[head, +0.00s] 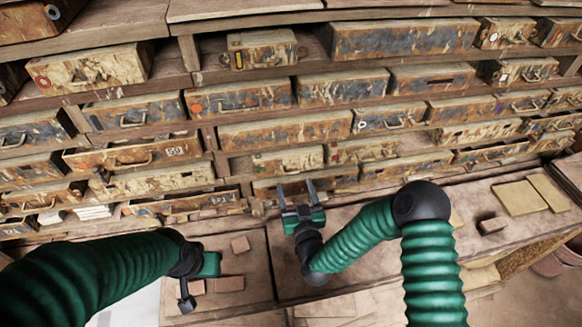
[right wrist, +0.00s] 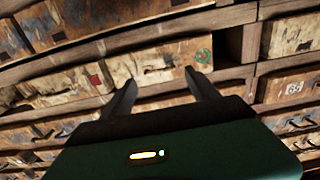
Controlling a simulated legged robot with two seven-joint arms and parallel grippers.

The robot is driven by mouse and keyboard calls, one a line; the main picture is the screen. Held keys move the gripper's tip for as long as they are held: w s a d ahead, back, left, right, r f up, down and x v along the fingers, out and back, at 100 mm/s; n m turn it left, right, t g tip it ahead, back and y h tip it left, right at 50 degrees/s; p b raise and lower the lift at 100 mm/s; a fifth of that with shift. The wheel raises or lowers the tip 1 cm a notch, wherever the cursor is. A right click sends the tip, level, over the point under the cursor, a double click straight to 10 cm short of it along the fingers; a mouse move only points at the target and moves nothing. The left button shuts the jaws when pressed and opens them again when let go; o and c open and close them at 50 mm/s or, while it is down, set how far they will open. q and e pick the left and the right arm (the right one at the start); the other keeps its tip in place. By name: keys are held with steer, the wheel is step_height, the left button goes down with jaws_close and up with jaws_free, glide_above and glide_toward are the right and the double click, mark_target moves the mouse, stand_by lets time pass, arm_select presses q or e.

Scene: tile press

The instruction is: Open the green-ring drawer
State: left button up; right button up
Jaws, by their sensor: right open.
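The green-ring drawer (head: 289,161) is a worn, pale-front drawer in the shelf wall, near the middle of the head view. Its front looks flush with its neighbours. In the right wrist view, which appears upside down, the drawer (right wrist: 160,72) shows its green ring at the right end and a dark slot in its middle. My right gripper (head: 297,188) is open and empty, just below and in front of this drawer. Its fingers (right wrist: 160,82) point at the drawer front, apart from it as far as I can tell. My left gripper (head: 188,292) hangs low over the bench, its jaw opening unclear.
Rows of similar drawers fill the wall. A red-marked drawer (head: 364,150) is to the right; a dark gap lies to the left. Small brown blocks (head: 229,284) lie beside my left gripper. Flat tiles (head: 519,197) lie on the bench at right. Bench in between is mostly clear.

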mark_target(291, 173)
steer(key=w, duration=0.2)
steer(key=w+p, duration=0.1)
steer(key=w, duration=0.1)
steer(key=w+a, duration=0.1)
steer(key=w, duration=0.1)
steer(key=shift+w, duration=0.15)
jaws_close()
